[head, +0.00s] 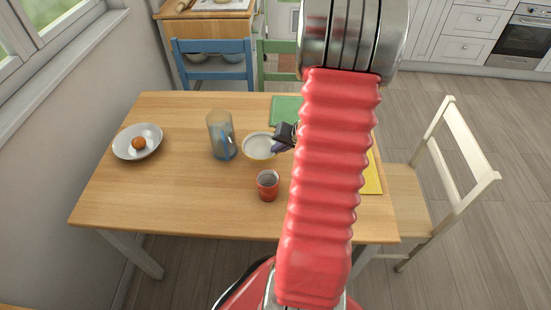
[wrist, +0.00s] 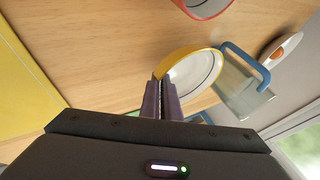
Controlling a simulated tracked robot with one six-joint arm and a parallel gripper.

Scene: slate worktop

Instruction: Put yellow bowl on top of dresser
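The yellow bowl (head: 259,146), white inside with a yellow rim, is at the middle of the wooden table. It also shows in the wrist view (wrist: 197,70). My gripper (head: 284,138) is at the bowl's right side in the head view. In the wrist view its two dark fingers (wrist: 162,92) are close together, with the bowl's rim between their tips. I cannot tell whether the bowl is lifted. A wood-topped unit (head: 217,13) with bowls on a lower shelf stands beyond the table; I cannot tell whether it is the dresser.
A blue-tinted pitcher (head: 221,135) stands left of the bowl, and a red cup (head: 268,185) stands in front. A white dish (head: 126,146) holds an orange-brown round item. Blue (head: 212,48) and cream (head: 465,150) chairs flank the table (head: 170,200). Its front left is clear.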

